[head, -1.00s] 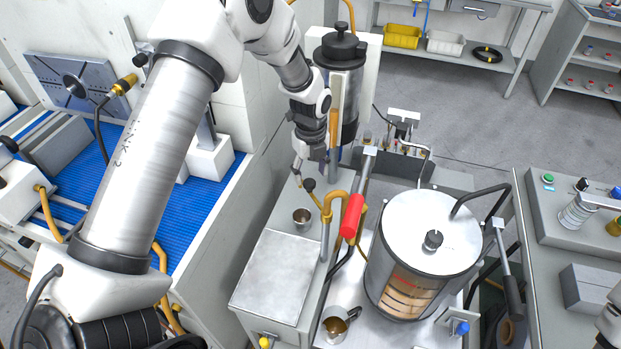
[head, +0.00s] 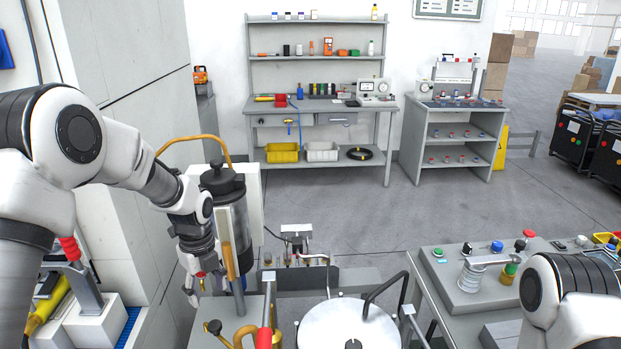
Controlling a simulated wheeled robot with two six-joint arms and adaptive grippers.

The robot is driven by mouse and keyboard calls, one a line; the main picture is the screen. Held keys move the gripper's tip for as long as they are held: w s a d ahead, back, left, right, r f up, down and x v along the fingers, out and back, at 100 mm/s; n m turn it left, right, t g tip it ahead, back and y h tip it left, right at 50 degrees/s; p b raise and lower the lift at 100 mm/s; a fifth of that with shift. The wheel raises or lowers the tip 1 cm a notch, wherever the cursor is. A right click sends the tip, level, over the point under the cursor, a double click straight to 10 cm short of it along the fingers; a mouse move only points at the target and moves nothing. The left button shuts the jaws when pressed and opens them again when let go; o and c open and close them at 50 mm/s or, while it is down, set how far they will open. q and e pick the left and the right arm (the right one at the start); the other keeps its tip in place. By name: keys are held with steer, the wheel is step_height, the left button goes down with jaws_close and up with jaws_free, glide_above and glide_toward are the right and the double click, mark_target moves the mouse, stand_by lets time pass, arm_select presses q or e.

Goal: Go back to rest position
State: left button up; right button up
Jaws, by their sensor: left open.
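My left arm comes in from the left, and its gripper (head: 193,297) points down beside the black-capped canister (head: 225,200). The gripper is open with nothing seen between its fingers. It is above the left part of the grey test bench (head: 180,330), apart from the black knob below it. My right arm (head: 560,300) shows at the lower right; its gripper is out of the frame.
A lidded metal drum (head: 345,325) stands at the bottom middle, with a red-handled lever (head: 265,335) beside it. A grey control console (head: 485,280) is at right. A white cabinet wall (head: 130,110) rises at left. Open floor (head: 350,220) lies behind.

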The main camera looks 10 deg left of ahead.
arm_select(q)
steer(key=s+d+f+g+b, duration=0.1)
steer(key=s+f+g, duration=0.1)
steer(key=s+f, duration=0.7)
steer(key=s+d+f+g, duration=0.2)
steer(key=s+f+g, duration=0.1)
steer(key=s+f, duration=0.55)
steer(key=s+d+f+n+t, duration=0.1)
steer(key=s+d+f+n, duration=0.1)
steer(key=s+f+n, duration=0.5)
steer(key=s+d+f+n, duration=0.1)
steer(key=s+f+n, duration=0.2)
steer(key=s+n, duration=0.65)
steer(key=w+n+t, duration=0.1)
steer(key=n, duration=0.1)
steer(key=w+n+t, duration=0.1)
steer(key=n, duration=0.2)
steer(key=w+r+n+t, duration=0.1)
steer(key=n+t, duration=0.1)
steer(key=n, duration=0.1)
steer(key=shift+a+n+b, duration=0.15)
steer(key=shift+n+b, duration=0.1)
steer(key=shift+b, duration=0.05)
